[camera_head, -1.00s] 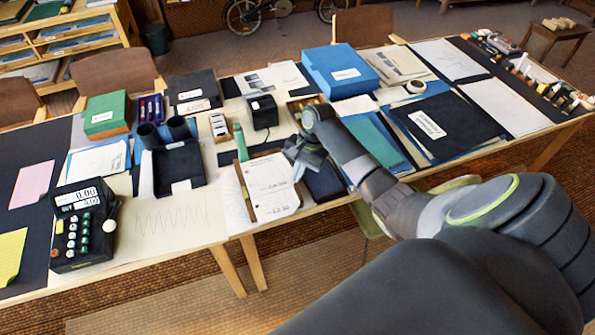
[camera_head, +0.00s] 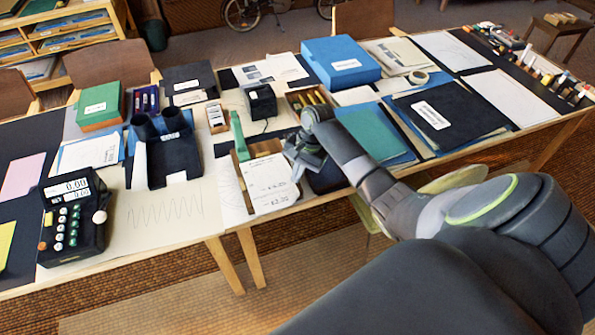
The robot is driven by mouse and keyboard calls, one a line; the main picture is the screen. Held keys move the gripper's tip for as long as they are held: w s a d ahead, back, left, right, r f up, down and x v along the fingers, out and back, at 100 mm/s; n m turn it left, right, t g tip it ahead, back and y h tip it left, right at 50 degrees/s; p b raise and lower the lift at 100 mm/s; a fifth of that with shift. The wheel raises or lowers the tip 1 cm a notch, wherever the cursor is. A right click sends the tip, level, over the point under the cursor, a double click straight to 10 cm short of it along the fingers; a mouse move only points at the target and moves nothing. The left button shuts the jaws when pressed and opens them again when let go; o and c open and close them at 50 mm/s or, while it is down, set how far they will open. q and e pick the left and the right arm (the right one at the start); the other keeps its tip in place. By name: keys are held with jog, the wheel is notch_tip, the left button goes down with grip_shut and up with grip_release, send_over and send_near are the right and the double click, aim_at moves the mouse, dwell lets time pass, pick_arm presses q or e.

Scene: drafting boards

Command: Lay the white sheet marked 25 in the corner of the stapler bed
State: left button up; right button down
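A white sheet (camera_head: 270,186) with small print lies at the front middle of the table; I cannot read a 25 on it for sure. It lies over the wooden stapler bed, whose bare wood (camera_head: 263,148) shows behind the sheet and as a strip along its left side. The green stapler arm (camera_head: 239,137) rises at the bed's back left. My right gripper (camera_head: 298,168) is at the sheet's right edge, fingers pointing down-left. Its finger gap is hidden, so I cannot tell whether it grips the sheet. My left gripper is out of view.
A black box (camera_head: 260,101) with a cord and a tray of yellow items (camera_head: 306,98) stand behind. A black desk calculator (camera_head: 72,222) is at the left. Folders (camera_head: 440,115) fill the right. A drawn-on paper (camera_head: 165,212) lies flat left of the bed.

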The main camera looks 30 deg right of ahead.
jog(key=c, duration=2.2)
grip_release()
jog(key=c, duration=1.6)
grip_release()
jog(key=b+v, duration=0.1)
jog(key=v, duration=1.6)
jog(key=shift+r+b, duration=0.2)
jog(key=shift+b, duration=0.1)
